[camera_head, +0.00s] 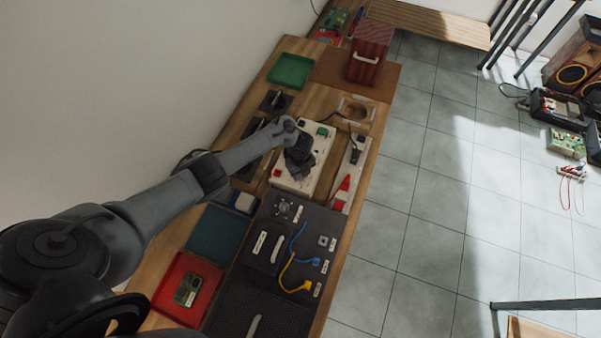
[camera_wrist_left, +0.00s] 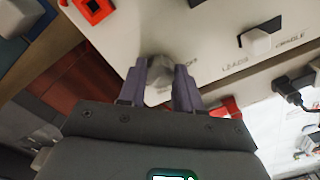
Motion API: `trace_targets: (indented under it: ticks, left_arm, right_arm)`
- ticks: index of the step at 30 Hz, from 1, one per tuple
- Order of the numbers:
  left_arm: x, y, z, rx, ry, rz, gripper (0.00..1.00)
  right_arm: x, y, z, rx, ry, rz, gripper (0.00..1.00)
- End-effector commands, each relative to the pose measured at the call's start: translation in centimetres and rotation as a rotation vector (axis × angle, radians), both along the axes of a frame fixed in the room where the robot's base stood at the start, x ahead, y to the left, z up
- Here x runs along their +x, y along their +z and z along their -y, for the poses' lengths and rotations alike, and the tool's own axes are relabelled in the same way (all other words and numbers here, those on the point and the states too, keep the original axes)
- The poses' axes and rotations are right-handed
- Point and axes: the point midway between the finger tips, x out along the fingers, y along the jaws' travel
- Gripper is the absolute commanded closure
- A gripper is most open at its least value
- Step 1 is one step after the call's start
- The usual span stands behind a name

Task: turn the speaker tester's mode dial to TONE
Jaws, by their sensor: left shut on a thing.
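The speaker tester is a white box (camera_head: 324,151) on the long wooden bench, partly covered by my left gripper (camera_head: 298,160). In the left wrist view its white panel (camera_wrist_left: 205,30) fills the top. The two fingers of my left gripper (camera_wrist_left: 160,82) are shut on a pale grey knob, the mode dial (camera_wrist_left: 158,93), one finger on each side. Print beside the dial is mostly hidden, so its setting cannot be read. A second pale knob (camera_wrist_left: 257,42) sits to the right, near the words LEADS and CRADLE. My right gripper is not in view.
A red square button (camera_wrist_left: 93,8) is on the panel's upper left in the wrist view. A dark panel with cables (camera_head: 285,240) lies in front of the tester, and a white strip with a red part (camera_head: 347,180) to its right. A green tray (camera_head: 290,70) is behind.

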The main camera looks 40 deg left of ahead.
Motion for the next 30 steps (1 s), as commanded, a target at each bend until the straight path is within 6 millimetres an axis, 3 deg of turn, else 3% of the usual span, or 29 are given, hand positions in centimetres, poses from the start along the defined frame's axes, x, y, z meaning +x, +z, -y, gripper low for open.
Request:
trace_targets:
  ticks: [8, 9, 14, 23, 30]
  left_arm:
    - [0.0, 0.1, 0.1, -0.002, -0.005, 0.0, 0.97]
    - [0.0, 0.1, 0.1, -0.002, -0.005, 0.0, 0.65]
    - [0.0, 0.1, 0.1, -0.001, -0.003, 0.001, 0.41]
    - [0.0, 0.1, 0.0, 0.0, -0.001, 0.0, 0.41]
    - [0.1, 2.4, -0.1, 0.001, -0.002, 0.001, 0.41]
  right_arm:
    - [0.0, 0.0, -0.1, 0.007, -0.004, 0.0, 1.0]
    - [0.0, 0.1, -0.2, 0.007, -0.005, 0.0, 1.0]
    - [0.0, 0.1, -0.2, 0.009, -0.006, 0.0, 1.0]
    - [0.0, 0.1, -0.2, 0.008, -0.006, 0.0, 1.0]
    - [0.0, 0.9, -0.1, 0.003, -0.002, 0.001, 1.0]
